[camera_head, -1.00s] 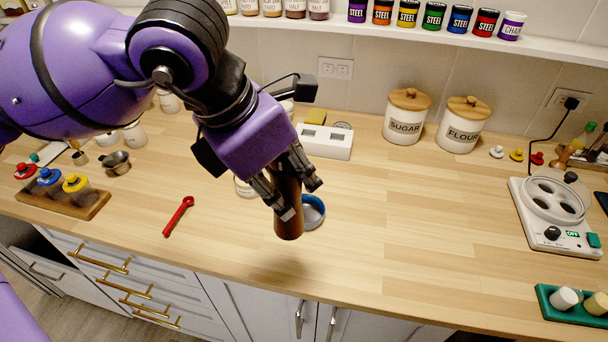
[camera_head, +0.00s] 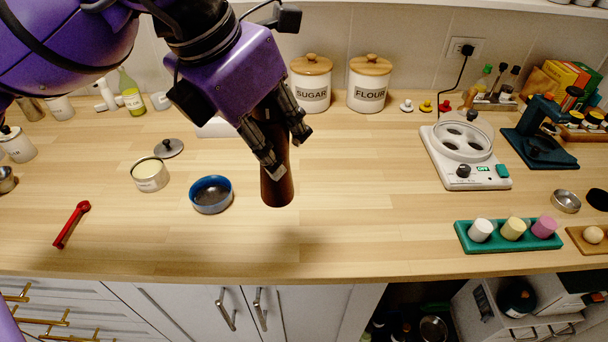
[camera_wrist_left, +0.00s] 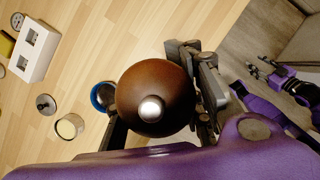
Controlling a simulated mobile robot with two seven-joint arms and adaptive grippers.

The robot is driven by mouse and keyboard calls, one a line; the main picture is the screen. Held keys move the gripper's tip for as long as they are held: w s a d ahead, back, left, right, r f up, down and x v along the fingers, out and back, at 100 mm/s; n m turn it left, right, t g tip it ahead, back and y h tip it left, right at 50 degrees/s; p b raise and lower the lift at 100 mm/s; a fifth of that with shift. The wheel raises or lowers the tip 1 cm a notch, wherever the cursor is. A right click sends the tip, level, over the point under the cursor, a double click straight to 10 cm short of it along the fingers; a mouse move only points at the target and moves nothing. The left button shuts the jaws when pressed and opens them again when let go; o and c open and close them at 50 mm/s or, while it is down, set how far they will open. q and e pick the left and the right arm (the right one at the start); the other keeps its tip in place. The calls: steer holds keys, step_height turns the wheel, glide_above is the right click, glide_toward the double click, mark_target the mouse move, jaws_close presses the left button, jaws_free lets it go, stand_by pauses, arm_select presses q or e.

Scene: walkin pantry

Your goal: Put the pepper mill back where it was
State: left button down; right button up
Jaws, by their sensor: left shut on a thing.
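The pepper mill (camera_head: 277,180) is a dark brown wooden cylinder. My left gripper (camera_head: 272,140) is shut on it and holds it upright, apparently above the wooden counter. In the left wrist view the mill's round brown top with a silver knob (camera_wrist_left: 152,108) sits between the fingers (camera_wrist_left: 160,90). The fingers and wrist hide part of the mill in the head view.
A blue bowl (camera_head: 210,194) and an open tin (camera_head: 150,175) stand left of the mill. Sugar (camera_head: 312,88) and flour (camera_head: 368,88) canisters stand behind. A white appliance (camera_head: 465,158) and a green tray (camera_head: 508,236) are right. The counter between is clear.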

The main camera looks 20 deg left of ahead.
arm_select(q)
steer(key=w+a+f, duration=0.2)
steer(key=w+f, duration=1)
steer(key=shift+w+a+f+p, duration=0.25)
steer(key=shift+w+a+p, duration=0.05)
steer(key=shift+w+a, duration=0.1)
steer(key=shift+f, duration=0.2)
steer(key=c, duration=1.2)
jaws_free()
steer(key=shift+s, duration=0.1)
